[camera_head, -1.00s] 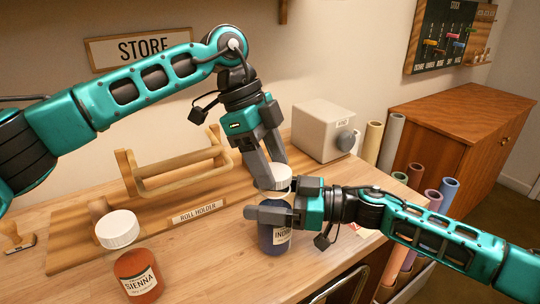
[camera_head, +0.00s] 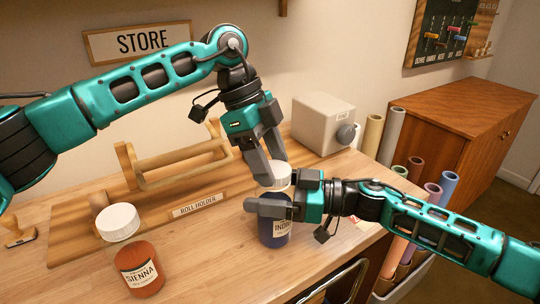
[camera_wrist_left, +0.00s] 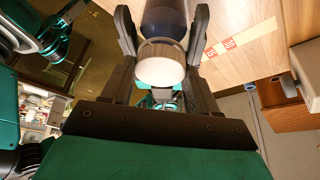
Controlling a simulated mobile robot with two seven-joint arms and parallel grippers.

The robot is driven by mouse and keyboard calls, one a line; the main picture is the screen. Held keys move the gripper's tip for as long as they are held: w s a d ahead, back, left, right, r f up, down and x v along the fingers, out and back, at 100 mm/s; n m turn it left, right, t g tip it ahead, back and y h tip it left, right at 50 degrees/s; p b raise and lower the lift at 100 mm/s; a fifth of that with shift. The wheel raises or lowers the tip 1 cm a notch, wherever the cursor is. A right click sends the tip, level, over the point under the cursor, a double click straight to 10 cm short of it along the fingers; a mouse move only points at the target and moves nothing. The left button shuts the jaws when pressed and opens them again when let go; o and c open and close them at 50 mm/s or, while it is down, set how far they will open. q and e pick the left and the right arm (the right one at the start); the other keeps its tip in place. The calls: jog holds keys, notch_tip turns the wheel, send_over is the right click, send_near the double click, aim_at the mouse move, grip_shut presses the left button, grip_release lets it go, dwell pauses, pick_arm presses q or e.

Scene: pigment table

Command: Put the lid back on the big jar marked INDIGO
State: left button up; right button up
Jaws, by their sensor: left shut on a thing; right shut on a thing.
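The big INDIGO jar (camera_head: 275,234) stands upright on the table, dark blue with a pale label. My left gripper (camera_head: 271,180) points down from above, shut on a white lid (camera_head: 278,174). The lid is directly over the jar and very close to its top; the right fingers hide whether they touch. In the left wrist view the white lid (camera_wrist_left: 160,70) sits between the fingers, with the dark jar (camera_wrist_left: 165,18) just beyond.
A wooden roll holder (camera_head: 180,165) lies behind my left arm. A pale box with a knob (camera_head: 322,122) stands at the back right. The front middle of the table is clear.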

pick_arm(q)
jog(key=shift+f, duration=0.1)
pick_arm(e)
grip_shut()
pick_arm(q)
jog(key=m, duration=0.1)
jog(key=m+g, duration=0.1)
jog(key=m, duration=0.1)
jog(key=shift+w+d+m+y, duration=0.1)
jog(key=shift+w+m+y, duration=0.1)
jog(key=shift+m+y, duration=0.1)
jog(key=m+g+y, duration=0.1)
jog(key=m, duration=0.2)
jog(key=shift+d, duration=0.15)
jog(key=m+y, duration=0.1)
jog(key=m, duration=0.1)
jog(key=m+g+y, duration=0.1)
jog(key=m, duration=0.2)
jog(key=shift+w+d, duration=0.1)
jog(key=shift+d, duration=0.05)
jog(key=m, duration=0.2)
jog(key=m+y, duration=0.1)
jog(key=m, duration=0.1)
jog(key=shift+d+m+y, duration=0.1)
jog(key=shift+m+y, duration=0.2)
jog(key=o, duration=1)
jog(key=shift+d, duration=0.1)
pick_arm(e)
jog(key=shift+a, duration=0.1)
